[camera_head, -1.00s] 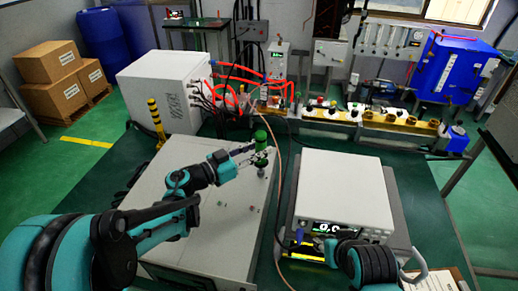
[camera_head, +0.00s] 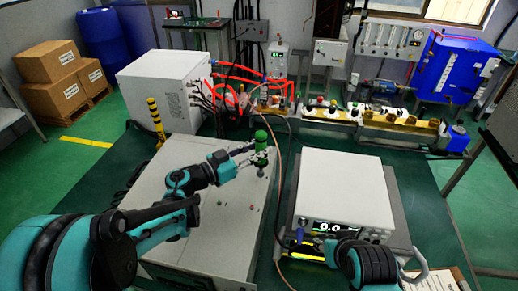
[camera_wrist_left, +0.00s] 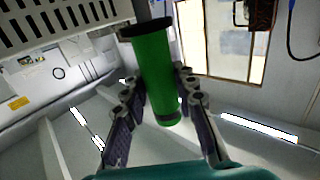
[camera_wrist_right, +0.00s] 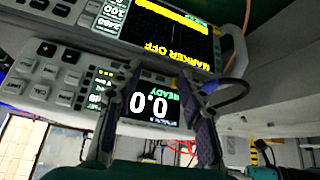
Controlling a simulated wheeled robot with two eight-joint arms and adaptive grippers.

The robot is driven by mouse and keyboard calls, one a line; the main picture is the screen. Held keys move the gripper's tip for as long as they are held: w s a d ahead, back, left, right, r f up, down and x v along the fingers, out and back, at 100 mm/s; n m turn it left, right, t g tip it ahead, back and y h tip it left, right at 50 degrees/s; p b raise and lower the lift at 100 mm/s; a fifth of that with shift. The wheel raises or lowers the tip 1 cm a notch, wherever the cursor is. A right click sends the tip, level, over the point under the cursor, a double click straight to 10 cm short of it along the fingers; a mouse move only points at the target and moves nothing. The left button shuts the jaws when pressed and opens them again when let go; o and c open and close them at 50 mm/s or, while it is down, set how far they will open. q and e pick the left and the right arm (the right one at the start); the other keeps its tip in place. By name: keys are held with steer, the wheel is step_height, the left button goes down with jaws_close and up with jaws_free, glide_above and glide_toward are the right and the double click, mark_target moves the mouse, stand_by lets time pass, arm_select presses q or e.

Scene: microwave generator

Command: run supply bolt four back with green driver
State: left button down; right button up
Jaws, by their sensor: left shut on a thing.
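The green driver (camera_head: 261,140) stands upright over the back right part of the pale grey supply box (camera_head: 180,235). My left gripper (camera_head: 250,155) is shut around its handle; the driver also shows between the fingers in the left wrist view (camera_wrist_left: 153,75). The driver's lower end is near the box top, but I cannot tell whether it sits on a bolt. A few small bolts or knobs show on the box top, one reddish (camera_head: 250,207). Which is bolt four is unclear. My right gripper (camera_wrist_right: 158,95) is open and empty before an instrument's display.
A white instrument (camera_head: 345,185) with a lit display stands right of the supply box. An orange cable runs between them. A white cabinet (camera_head: 160,88) with red and black cables stands behind, and a yellow rail with fittings (camera_head: 400,122) lies at the back right.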

mark_target(259, 134)
arm_select(q)
steer(key=shift+f+b, duration=0.35)
steer(key=shift+f, duration=0.05)
stand_by(0.4)
steer(key=shift+s+r, duration=0.1)
steer(key=shift+r, duration=0.2)
stand_by(1.1)
steer(key=shift+r+p, duration=3.75)
steer(key=shift+r, duration=0.75)
steer(key=shift+f, duration=0.15)
